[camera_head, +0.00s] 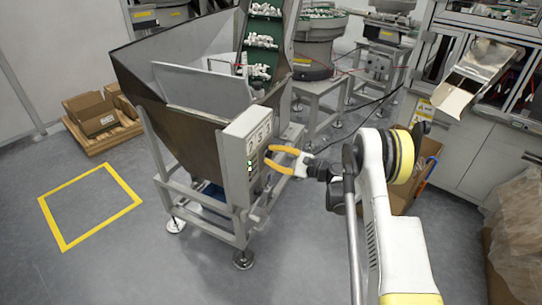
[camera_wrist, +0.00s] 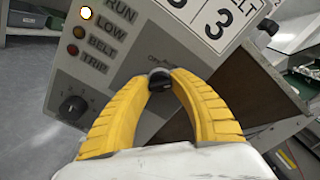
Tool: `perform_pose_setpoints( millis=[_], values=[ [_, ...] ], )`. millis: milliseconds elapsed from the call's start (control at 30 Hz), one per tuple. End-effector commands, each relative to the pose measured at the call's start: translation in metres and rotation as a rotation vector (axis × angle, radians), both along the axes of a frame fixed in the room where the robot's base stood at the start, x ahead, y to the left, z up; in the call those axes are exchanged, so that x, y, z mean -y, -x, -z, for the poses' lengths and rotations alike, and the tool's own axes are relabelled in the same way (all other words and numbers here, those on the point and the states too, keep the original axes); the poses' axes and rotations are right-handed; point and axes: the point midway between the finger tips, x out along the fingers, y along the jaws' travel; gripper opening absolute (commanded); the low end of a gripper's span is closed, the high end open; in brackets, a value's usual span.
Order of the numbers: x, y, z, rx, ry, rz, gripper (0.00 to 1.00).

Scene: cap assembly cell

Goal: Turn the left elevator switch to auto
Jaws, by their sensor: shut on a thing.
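The elevator's control box (camera_head: 243,145) is a pale grey panel on the side of the hopper. In the wrist view its panel (camera_wrist: 122,58) is tilted and fills much of the picture. A small black rotary switch (camera_wrist: 159,80), with small lettering that seems to read "Off" above it, sits between my yellow fingertips. My gripper (camera_wrist: 161,76) is shut on this switch, and the fingers hide part of it and its markings. In the head view my gripper (camera_head: 268,156) reaches the box's right-hand face from the right; the switch is too small to make out there.
Another black knob (camera_wrist: 73,107) with a numbered scale is on the same panel. The lamp beside "RUN" (camera_wrist: 86,13) is lit. The metal hopper (camera_head: 185,110) stands behind the box. A cardboard box (camera_head: 425,160) is behind my arm. The floor at front left is clear.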

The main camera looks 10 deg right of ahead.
Motion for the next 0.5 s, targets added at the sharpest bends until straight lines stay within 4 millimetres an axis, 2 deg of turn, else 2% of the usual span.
perform_pose_setpoints(
  millis=[500],
  values=[
    [0.0003,0.0,0.0001,0.254,0.213,0.0,0.0]
  ],
)
